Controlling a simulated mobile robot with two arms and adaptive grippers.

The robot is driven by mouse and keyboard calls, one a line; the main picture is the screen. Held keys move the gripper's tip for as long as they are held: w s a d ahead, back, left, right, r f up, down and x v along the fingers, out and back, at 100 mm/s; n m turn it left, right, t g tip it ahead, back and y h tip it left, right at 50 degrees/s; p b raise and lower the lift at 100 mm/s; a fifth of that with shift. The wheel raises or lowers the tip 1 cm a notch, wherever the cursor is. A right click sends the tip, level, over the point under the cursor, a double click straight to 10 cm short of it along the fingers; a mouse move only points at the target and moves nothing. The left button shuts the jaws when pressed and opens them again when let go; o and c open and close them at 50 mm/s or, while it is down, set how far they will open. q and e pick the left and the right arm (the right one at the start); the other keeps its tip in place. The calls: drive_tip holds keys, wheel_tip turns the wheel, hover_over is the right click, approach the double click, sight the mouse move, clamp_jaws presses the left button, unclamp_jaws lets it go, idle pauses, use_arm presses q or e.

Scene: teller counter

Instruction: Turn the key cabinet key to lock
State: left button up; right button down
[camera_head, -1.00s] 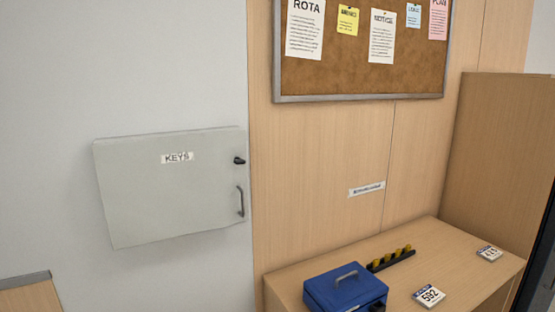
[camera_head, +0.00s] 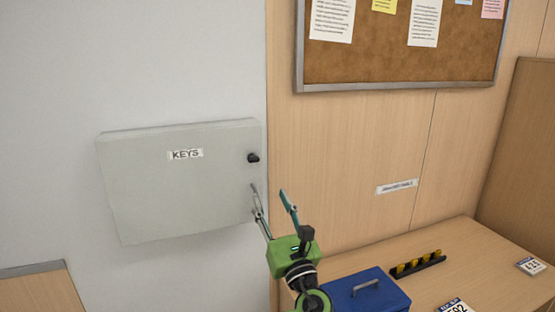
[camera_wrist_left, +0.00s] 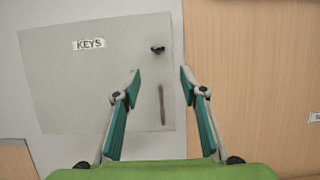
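The grey key cabinet (camera_head: 175,195) labelled KEYS hangs on the wall with its door shut. Its black key (camera_head: 253,158) is near the door's upper right edge; it also shows in the left wrist view (camera_wrist_left: 158,49). The door's bar handle (camera_wrist_left: 162,105) is below the key; in the head view my gripper largely covers it. My left gripper (camera_head: 268,190) is open and empty, in front of the cabinet's right edge, below the key and apart from it. In the left wrist view its spread fingers (camera_wrist_left: 160,78) point toward the key. My right gripper is not in view.
A blue cash box (camera_head: 345,288) stands on the wooden counter (camera_head: 445,262) below right. A black rack with yellow knobs (camera_head: 418,264) and number cards (camera_head: 531,266) are also there. A framed cork board (camera_head: 400,60) hangs above. The wall left of the cabinet is clear.

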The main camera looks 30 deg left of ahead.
sight(255, 162)
use_arm(q)
drive_tip(key=p+x, duration=0.5)
drive_tip(key=x, duration=0.7)
drive_tip(key=shift+a+r, duration=0.35)
drive_tip(key=shift+a, duration=0.05)
drive_tip(key=shift+w+a, duration=0.35)
clamp_jaws()
